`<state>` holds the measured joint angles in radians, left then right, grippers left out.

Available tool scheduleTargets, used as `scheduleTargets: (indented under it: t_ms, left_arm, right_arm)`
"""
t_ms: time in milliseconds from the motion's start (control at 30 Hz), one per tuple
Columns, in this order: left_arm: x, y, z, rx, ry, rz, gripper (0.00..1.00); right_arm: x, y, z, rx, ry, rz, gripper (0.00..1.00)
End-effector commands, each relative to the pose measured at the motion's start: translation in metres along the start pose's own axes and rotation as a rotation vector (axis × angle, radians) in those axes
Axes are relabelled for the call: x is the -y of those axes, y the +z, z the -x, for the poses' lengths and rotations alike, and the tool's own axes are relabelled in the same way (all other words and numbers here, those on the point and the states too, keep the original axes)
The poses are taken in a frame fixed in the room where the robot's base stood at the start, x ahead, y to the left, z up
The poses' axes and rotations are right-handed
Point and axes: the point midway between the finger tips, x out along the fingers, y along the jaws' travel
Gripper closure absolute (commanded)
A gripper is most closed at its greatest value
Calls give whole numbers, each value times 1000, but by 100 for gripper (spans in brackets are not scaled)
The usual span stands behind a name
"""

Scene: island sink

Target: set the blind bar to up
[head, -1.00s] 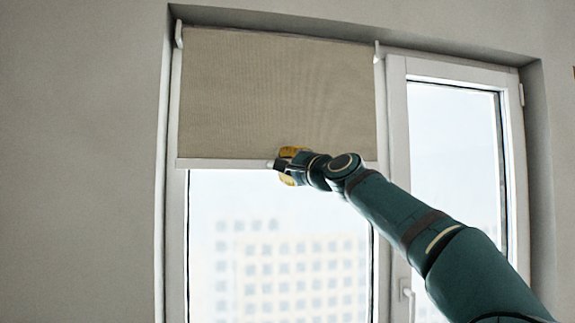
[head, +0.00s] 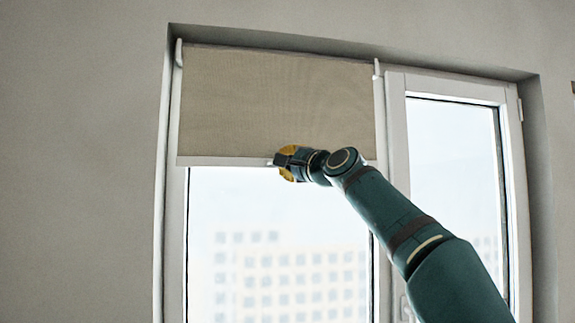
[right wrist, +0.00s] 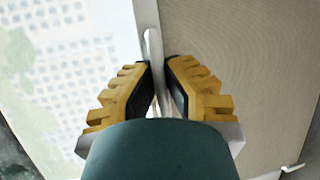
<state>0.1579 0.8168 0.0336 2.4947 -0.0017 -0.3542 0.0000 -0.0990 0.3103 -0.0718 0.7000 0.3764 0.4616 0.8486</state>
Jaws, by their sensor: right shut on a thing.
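The blind bar (head: 220,161) is a thin white strip along the lower edge of a beige roller blind (head: 275,100). The blind covers the upper part of the left window pane. My right gripper (head: 283,163) is at the bar, right of its middle. In the right wrist view my yellow fingers (right wrist: 159,75) are closed on the white bar (right wrist: 152,45), one on each side. Part of the bar is hidden by my gripper and wrist in the head view. My left gripper is in neither view.
A white window frame (head: 393,130) with a second pane stands to the right, partly behind my right arm. A white bracket (head: 178,53) holds the blind's upper left end. The wall at left is bare. Below the bar is clear glass.

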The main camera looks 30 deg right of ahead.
Motion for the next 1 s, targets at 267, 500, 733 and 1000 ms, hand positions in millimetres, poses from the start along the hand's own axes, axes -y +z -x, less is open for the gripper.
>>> scheduleTargets:
  t_ms: [267, 500, 733, 1000]
  left_arm:
    - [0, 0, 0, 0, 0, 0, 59]
    - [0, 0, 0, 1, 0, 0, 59]
    - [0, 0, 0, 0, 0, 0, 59]
    - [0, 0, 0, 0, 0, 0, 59]
  right_arm:
    - [-1, 0, 0, 1, 2, 0, 59]
    - [-1, 0, 2, 1, 2, 0, 59]
    - [0, -2, 19, 0, 1, -2, 59]
    - [0, -1, 56, -1, 0, -1, 59]
